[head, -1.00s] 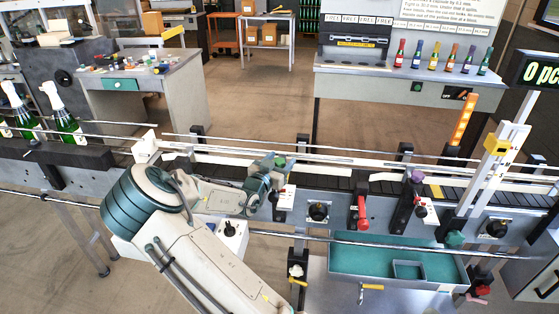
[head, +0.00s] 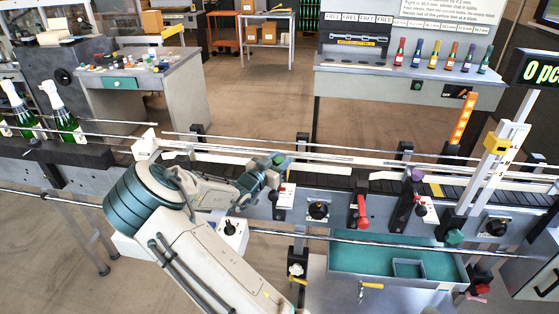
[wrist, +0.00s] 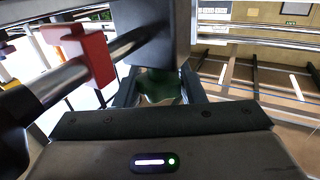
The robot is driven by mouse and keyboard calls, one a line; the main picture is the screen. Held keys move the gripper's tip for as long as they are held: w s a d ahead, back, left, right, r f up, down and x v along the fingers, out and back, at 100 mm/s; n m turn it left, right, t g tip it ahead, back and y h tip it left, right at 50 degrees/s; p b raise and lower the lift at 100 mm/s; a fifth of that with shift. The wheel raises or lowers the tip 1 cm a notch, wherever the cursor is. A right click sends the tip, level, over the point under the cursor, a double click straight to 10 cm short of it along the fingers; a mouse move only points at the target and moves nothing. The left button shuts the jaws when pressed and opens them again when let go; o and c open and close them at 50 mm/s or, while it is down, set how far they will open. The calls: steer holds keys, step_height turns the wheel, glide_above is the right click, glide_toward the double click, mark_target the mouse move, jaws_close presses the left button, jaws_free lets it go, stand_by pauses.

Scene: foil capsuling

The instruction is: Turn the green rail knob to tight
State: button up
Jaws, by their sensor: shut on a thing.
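The green rail knob (head: 279,159) is on top of a dark bracket at the near side of the conveyor, in the head view. My gripper (head: 275,168) is at this knob, reaching in from the left. In the wrist view the green knob (wrist: 158,86) sits between the two fingers of my gripper (wrist: 157,97), which are shut on it. The fingers and the dark block above hide part of the knob. I cannot read any tight mark on it.
A purple knob (head: 417,174) on a similar bracket and a red handle (head: 362,211) stand farther right. In the wrist view a red clamp (wrist: 82,55) on a metal rod is close on the left. A teal-lined tray (head: 375,258) lies below the conveyor.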

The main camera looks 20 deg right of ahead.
steer(key=m+g+h, duration=0.1)
steer(key=g, duration=0.1)
steer(key=m+g, duration=0.2)
steer(key=g, duration=0.1)
steer(key=shift+d+h+b, duration=0.1)
steer(key=shift+h+b, duration=0.2)
steer(key=shift+h, duration=0.1)
steer(key=m+g+b, duration=0.1)
steer(key=m+g, duration=0.1)
steer(key=m+g+b, duration=0.1)
steer(key=m+g, duration=0.1)
steer(key=g, duration=0.1)
steer(key=shift+f+g, duration=0.2)
steer(key=shift+g, duration=0.1)
steer(key=m+g+b, duration=0.1)
steer(key=m+g, duration=0.1)
steer(key=m+g+y+b, duration=0.1)
steer(key=g, duration=0.2)
steer(key=shift+s+r+m+g+b, duration=0.1)
steer(key=shift+s+m+g+b, duration=0.05)
steer(key=shift+m+g+b, duration=0.2)
steer(key=shift+r+m+g+y, duration=0.1)
steer(key=shift+m+g+y, duration=0.6)
steer(key=shift+g, duration=0.15)
steer(key=shift+r+m+g+b, duration=0.1)
steer(key=shift+m+g+b, duration=0.15)
steer(key=shift+g+b, duration=0.15)
steer(key=o, duration=1)
